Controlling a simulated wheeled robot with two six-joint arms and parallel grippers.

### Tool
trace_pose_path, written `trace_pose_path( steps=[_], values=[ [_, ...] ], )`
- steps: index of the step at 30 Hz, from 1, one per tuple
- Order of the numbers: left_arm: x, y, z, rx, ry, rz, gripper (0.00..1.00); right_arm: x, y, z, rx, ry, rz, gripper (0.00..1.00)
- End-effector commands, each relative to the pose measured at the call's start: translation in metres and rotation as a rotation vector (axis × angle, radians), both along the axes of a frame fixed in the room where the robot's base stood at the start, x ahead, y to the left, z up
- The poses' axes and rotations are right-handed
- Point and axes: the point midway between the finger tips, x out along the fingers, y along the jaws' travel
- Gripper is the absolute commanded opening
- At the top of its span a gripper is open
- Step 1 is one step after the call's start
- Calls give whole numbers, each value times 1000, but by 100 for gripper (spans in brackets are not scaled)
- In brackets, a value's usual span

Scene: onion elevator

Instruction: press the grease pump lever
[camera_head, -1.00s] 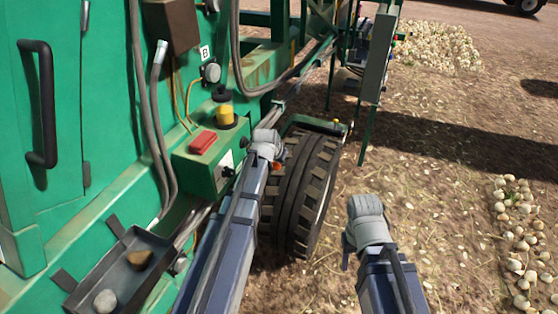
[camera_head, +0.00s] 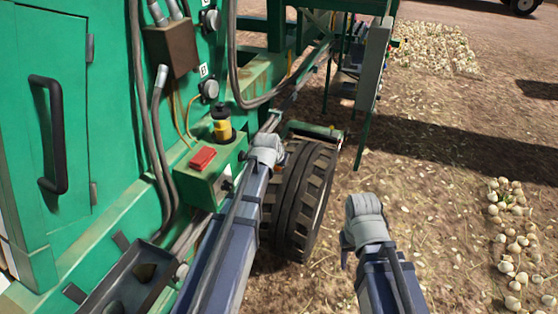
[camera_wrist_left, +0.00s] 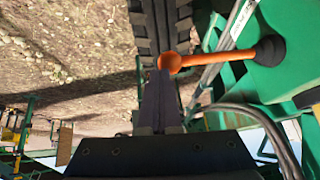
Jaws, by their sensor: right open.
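The grease pump lever (camera_wrist_left: 240,54) is an orange rod with a round ball knob (camera_wrist_left: 171,62), fixed to the green machine by a dark boot in the left wrist view. My left gripper (camera_wrist_left: 160,76) has its dark fingers together, with the tips right at the knob; whether they touch it I cannot tell. In the head view the lever is hidden, and my left arm (camera_head: 225,250) reaches up beside the green box, its fingertips out of sight. My right gripper (camera_head: 347,250) is open and empty above the ground, right of the wheel.
The green machine (camera_head: 110,110) fills the left, with a control box bearing a red cover (camera_head: 203,158) and a yellow-black knob (camera_head: 222,128). A black tyre (camera_head: 300,200) stands beyond my left arm. Onions (camera_head: 510,240) lie at right; bare soil is open there.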

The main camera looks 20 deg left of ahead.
Motion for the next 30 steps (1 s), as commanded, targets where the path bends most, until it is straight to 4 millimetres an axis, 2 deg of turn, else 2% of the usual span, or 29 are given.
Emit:
trace_pose_path(
  steps=[1,3,9,30],
  values=[
    [-10,-3,17,0,0,0,0,0,0,17,0,1,0,50],
    [-18,-5,28,0,0,0,0,0,0,28,0,1,1,50],
    [-33,-11,48,1,-1,0,0,0,0,48,-1,2,4,50],
    [-36,-12,50,1,-2,0,0,-1,0,50,0,2,5,50]
  ],
)
